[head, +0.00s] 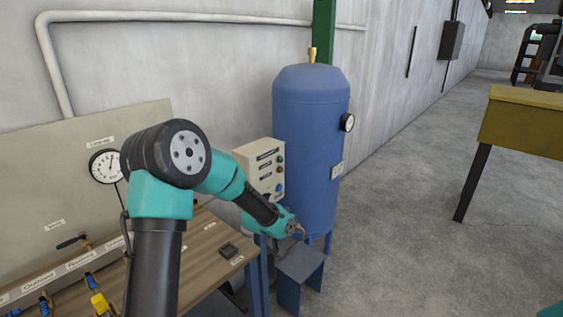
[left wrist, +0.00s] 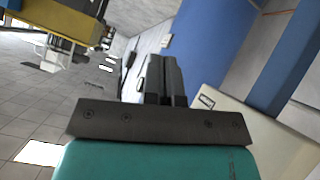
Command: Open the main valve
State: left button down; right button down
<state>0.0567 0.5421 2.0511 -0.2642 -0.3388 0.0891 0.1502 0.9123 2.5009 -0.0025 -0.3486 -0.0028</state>
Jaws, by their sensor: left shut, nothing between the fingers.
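My left gripper (head: 298,229) is at the low front of the blue tank (head: 311,115), above a small grey-blue stand. A small brass-coloured piece (head: 302,228) shows at its tip; I cannot tell whether it is the main valve or whether they touch. In the left wrist view the gripper's fingers (left wrist: 164,80) are together with nothing between them, and the tank (left wrist: 208,45) is beyond them. A yellow-handled valve (head: 99,302) and a black lever (head: 71,242) are on the bench side at left. No readable label marks the main valve. My right gripper is out of view.
A cream control box (head: 259,168) with coloured buttons stands just left of the tank, close to my left forearm. The stand (head: 300,264) is below the gripper. A wooden bench (head: 207,246) is at left, a yellow table (head: 522,118) at right. The floor between is clear.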

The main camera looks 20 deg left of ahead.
pick_arm(q)
jog(key=s+d+f+n+g, duration=0.1)
jog(key=s+d+f+g, duration=0.15)
jog(key=s+f, duration=0.65)
jog(key=s+d+f+g, duration=0.25)
jog(key=s+f, duration=0.35)
jog(key=f, duration=0.4)
jog(key=s+f+g, duration=0.2)
jog(key=s+f, duration=0.1)
jog(key=s, duration=0.5)
jog(key=s+d+f+g, duration=0.1)
jog(key=s+f, duration=0.3)
jog(key=s, duration=0.5)
jog(key=shift+f+n+g, duration=0.3)
jog(key=shift+g, duration=0.4)
